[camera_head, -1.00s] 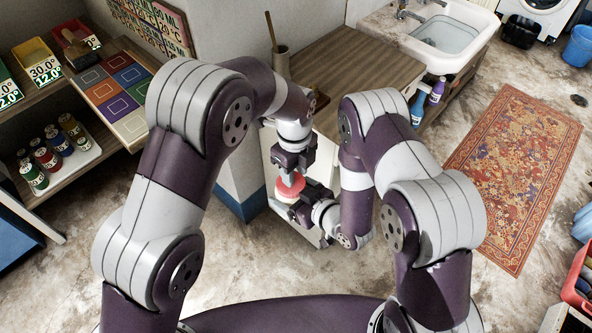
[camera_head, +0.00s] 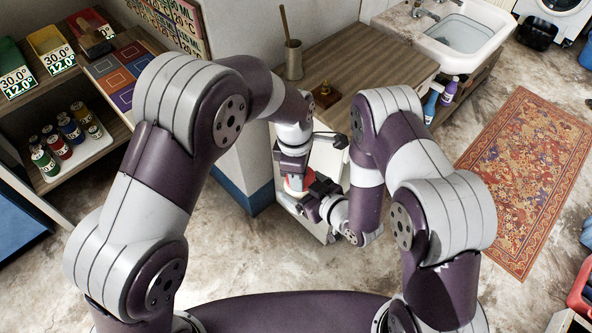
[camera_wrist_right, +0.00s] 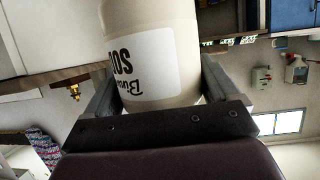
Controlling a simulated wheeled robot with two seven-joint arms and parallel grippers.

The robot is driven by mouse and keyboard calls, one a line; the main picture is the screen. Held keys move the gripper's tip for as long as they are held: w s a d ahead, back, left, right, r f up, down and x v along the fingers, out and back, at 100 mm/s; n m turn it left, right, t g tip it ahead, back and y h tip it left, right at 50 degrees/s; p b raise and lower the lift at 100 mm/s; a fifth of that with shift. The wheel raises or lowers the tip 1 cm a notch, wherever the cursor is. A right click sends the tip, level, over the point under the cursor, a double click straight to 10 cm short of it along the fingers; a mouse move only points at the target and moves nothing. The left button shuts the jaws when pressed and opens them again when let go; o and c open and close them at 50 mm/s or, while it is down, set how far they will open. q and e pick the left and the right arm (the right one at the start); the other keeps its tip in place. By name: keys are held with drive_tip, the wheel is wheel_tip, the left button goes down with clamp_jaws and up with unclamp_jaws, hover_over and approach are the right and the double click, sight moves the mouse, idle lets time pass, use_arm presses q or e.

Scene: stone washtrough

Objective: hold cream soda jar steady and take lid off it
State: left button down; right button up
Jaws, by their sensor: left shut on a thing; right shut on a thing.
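The cream soda jar (camera_wrist_right: 165,40) fills the top middle of the right wrist view, cream coloured with a white label in black print, upside down in that picture. My right gripper (camera_head: 301,201) is shut on the jar's body, one finger on each side. In the head view the jar is mostly hidden by my grippers. My left gripper (camera_head: 295,174) points down from above and is shut on the reddish lid (camera_head: 296,184), of which a small patch shows. I cannot tell whether the lid still touches the jar.
A wooden counter (camera_head: 352,62) holds a utensil pot (camera_head: 293,60) and a small brass-coloured object (camera_head: 325,92). A sink (camera_head: 466,36) is at the upper right. Shelves at the left hold bins and a tray (camera_head: 88,158) of small jars. Open floor lies around a patterned rug (camera_head: 525,180).

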use_arm(q)
drive_tip(key=shift+f, duration=0.2)
drive_tip(key=c, duration=0.8)
unclamp_jaws()
drive_tip(key=shift+a, duration=0.1)
drive_tip(key=shift+o, duration=0.2)
drive_tip(key=shift+w, duration=0.1)
drive_tip(key=shift+r, duration=0.1)
